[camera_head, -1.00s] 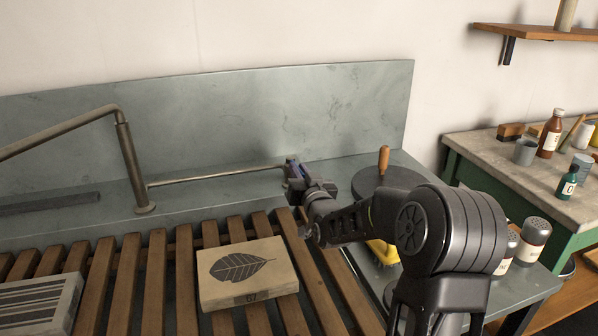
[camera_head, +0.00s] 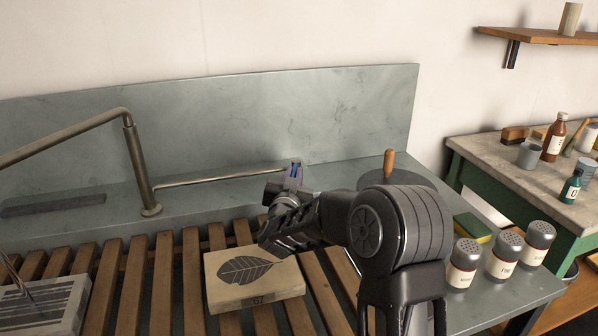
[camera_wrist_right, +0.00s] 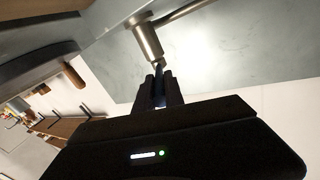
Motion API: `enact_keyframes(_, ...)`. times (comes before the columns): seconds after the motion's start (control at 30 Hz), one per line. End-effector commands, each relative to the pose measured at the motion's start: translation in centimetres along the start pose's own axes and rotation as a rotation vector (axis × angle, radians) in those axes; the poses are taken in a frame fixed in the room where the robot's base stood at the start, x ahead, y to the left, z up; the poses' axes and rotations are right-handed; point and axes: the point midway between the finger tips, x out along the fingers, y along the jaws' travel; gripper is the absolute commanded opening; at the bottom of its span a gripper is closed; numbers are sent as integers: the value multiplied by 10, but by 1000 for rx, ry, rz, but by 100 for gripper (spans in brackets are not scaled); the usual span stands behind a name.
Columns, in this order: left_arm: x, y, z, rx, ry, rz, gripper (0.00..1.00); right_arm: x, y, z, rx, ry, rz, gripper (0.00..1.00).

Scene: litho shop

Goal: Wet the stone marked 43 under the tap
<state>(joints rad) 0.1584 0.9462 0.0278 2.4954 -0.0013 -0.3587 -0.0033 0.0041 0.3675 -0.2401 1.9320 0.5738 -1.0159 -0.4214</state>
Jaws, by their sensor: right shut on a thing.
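The tap (camera_head: 140,165) stands behind the rack. Its bent pipe runs out of view at the left, and a thin rod (camera_head: 220,177) runs right from its post. My right gripper (camera_head: 293,173) is shut on the rod's far end. In the right wrist view the fingers (camera_wrist_right: 161,85) meet below a metal cylinder (camera_wrist_right: 146,42). My left gripper is not clearly visible.
A round dark disc with a wooden handle (camera_head: 388,163) lies behind my right arm. A sponge (camera_head: 472,228) and several shakers (camera_head: 502,256) stand at the right. A dark bar (camera_head: 55,203) lies at the back left. A thin dark shape crosses the left edge.

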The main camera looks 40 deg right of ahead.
Motion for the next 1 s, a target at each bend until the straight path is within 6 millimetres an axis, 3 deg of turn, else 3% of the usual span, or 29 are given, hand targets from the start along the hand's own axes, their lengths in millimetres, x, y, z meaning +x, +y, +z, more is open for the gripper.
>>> enact_keyframes(0.07,-7,3,0,0,0,0,36,1,-8,-5,1,15,42,0)
enact_keyframes(0.47,-7,3,0,-1,0,0,36,0,-8,-2,2,23,87,0)
enact_keyframes(0.5,-7,3,0,-1,0,0,36,0,-8,-2,2,23,87,17)
enact_keyframes(0.7,-7,3,0,-1,0,0,36,0,-7,-1,1,20,87,33)
enact_keyframes(1.0,-7,3,0,-1,0,0,36,-1,-7,0,1,18,86,35)
